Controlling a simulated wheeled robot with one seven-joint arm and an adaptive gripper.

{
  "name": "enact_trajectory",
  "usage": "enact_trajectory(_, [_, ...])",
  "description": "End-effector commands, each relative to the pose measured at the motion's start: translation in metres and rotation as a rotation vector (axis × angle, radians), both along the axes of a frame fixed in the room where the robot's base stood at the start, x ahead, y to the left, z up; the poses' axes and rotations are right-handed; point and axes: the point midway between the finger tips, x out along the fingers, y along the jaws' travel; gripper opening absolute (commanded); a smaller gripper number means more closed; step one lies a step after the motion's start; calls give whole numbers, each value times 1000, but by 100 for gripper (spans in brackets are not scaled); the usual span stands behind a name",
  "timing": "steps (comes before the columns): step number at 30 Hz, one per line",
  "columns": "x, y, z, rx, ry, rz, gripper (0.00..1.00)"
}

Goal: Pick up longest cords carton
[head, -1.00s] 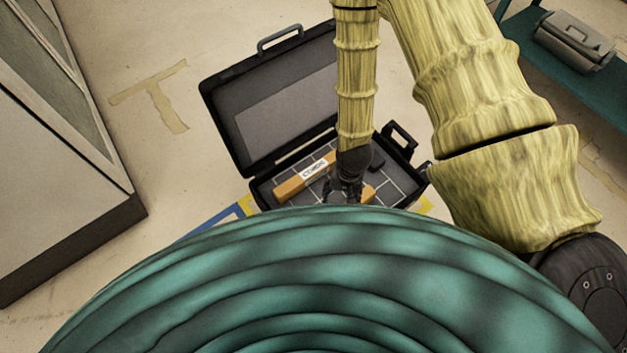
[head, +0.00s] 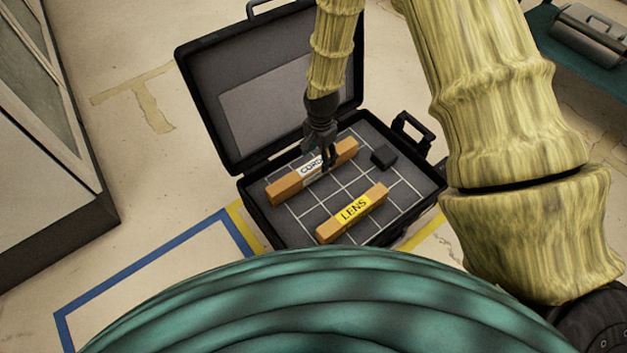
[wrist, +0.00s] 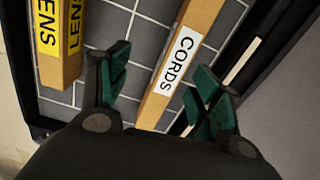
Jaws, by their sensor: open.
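The cords carton (head: 289,186) is a long orange-brown box with a white "CORDS" label. It lies in the open black case, near the hinge side. My gripper (head: 329,163) is over the carton's middle, partly covering it and its label. In the wrist view my gripper (wrist: 160,95) is open, with one green-padded finger on each side of the cords carton (wrist: 155,108). I cannot tell whether the fingers touch it. One cords carton is visible; its far end runs out of the wrist view.
A carton with a yellow "LENS" label (head: 353,212) lies parallel in the case, also in the wrist view (wrist: 62,40). A small black block (head: 384,157) sits near the right side. The raised case lid (head: 235,90) stands behind. Gridded case floor (head: 330,194) lies between the cartons.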

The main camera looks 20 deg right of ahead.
Motion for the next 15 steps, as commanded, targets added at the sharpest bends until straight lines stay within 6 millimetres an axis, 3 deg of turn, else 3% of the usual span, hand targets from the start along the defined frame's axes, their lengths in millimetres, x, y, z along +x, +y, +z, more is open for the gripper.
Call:
enact_trajectory(1, [7,0,-11,-5,-2,-20,64])
enact_trajectory(6, [22,-1,-12,-16,-3,-78,64])
enact_trajectory(15, [27,-1,-26,-21,0,-99,64])
